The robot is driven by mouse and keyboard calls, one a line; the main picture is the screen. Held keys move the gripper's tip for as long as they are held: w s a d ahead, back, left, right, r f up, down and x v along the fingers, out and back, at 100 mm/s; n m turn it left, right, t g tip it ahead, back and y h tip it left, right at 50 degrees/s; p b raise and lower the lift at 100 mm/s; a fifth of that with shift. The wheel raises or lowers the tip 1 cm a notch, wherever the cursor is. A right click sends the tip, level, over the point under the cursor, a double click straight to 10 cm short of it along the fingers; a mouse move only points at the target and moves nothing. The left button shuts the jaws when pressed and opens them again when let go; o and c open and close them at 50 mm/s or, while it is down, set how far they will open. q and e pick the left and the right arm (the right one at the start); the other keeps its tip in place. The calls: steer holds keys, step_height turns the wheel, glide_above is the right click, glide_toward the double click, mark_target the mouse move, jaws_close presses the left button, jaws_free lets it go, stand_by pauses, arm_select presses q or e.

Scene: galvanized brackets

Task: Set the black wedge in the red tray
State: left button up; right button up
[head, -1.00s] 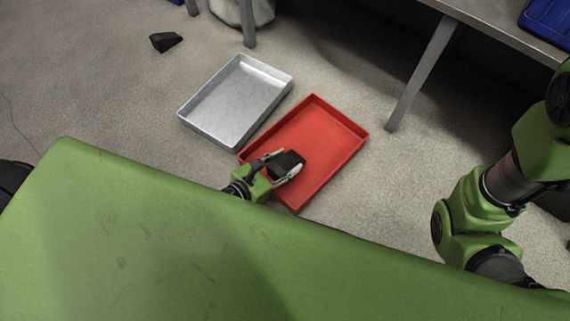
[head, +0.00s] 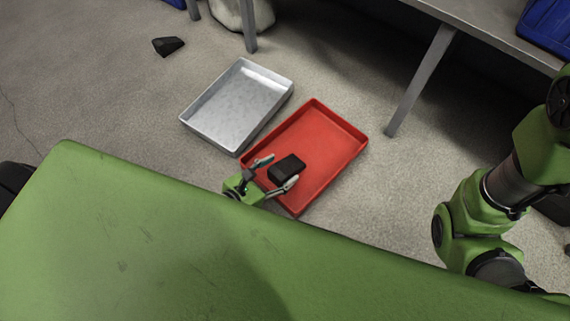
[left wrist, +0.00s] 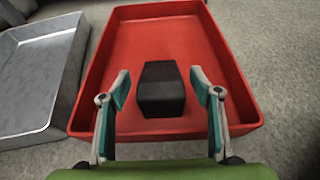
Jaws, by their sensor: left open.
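The black wedge (head: 287,168) lies in the red tray (head: 335,150), toward the tray's near left part. It also shows in the left wrist view (left wrist: 161,90), on the red tray's floor (left wrist: 160,40). My left gripper (head: 277,173) is open at the tray's near edge. In the left wrist view its fingers (left wrist: 162,92) stand apart on either side of the wedge, with gaps on both sides. My right gripper is not in view; only my right arm shows at the right of the head view.
A grey metal tray (head: 238,104) stands beside the red tray on the left. Another dark block (head: 168,46) lies on the floor at the far left. A table leg (head: 420,80) stands to the right of the red tray. Bare floor surrounds the trays.

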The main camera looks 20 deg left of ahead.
arm_select(q)
steer(key=p+v, duration=0.2)
steer(key=v, duration=0.7)
